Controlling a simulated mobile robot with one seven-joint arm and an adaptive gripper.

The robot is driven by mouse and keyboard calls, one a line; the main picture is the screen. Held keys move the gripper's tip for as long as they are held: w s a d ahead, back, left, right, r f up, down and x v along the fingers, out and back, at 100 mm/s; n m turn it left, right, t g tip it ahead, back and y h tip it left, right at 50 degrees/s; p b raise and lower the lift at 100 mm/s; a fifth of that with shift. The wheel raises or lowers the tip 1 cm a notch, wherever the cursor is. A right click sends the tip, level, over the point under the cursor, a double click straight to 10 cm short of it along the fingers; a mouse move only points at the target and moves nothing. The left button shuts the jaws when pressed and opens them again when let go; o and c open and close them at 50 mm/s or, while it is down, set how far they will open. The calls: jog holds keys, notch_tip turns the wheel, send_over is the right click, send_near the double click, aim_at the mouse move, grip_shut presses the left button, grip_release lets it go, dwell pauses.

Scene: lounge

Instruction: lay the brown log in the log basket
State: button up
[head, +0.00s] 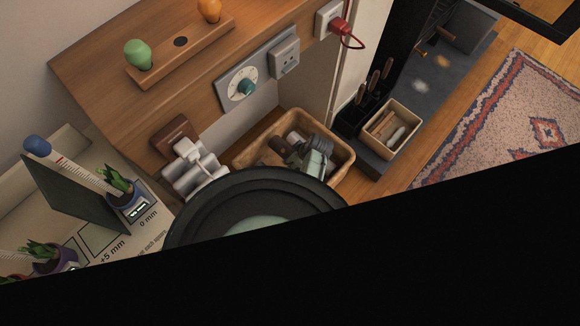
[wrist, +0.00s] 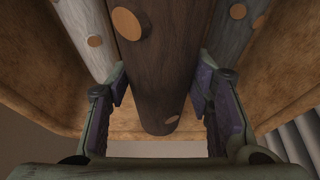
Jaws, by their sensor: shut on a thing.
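The brown log (wrist: 165,70), dark with pale cut knots, lies between my gripper's fingers (wrist: 161,88) in the wrist view, and my gripper is shut on it. Grey logs lie on its left (wrist: 85,35) and right (wrist: 235,35). The tan log basket (wrist: 275,85) surrounds them. In the head view the log basket (head: 343,157) stands below the wooden panel, and my gripper (head: 316,155) is down inside its opening. My gripper and arm hide part of the basket's contents there. I cannot tell whether the log touches the basket floor.
A small crate of sticks (head: 404,143) stands right of the basket on a dark hearth (head: 437,90). White ribbed cylinders (head: 190,182) are close on the left. A rug (head: 500,130) lies at right.

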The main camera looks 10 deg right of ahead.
notch_tip(320, 180, down, 9)
jog(key=shift+s+r+b, duration=0.1)
jog(key=shift+b, duration=0.65)
jog(key=shift+f, duration=0.2)
jog(key=o, duration=1.5)
jog(key=shift+r, duration=0.2)
jog(key=p+v, duration=0.9)
jog(key=v, duration=0.1)
jog(key=shift+r, duration=0.25)
jog(key=shift+p+v, duration=0.8)
jog(key=shift+s+f, duration=0.1)
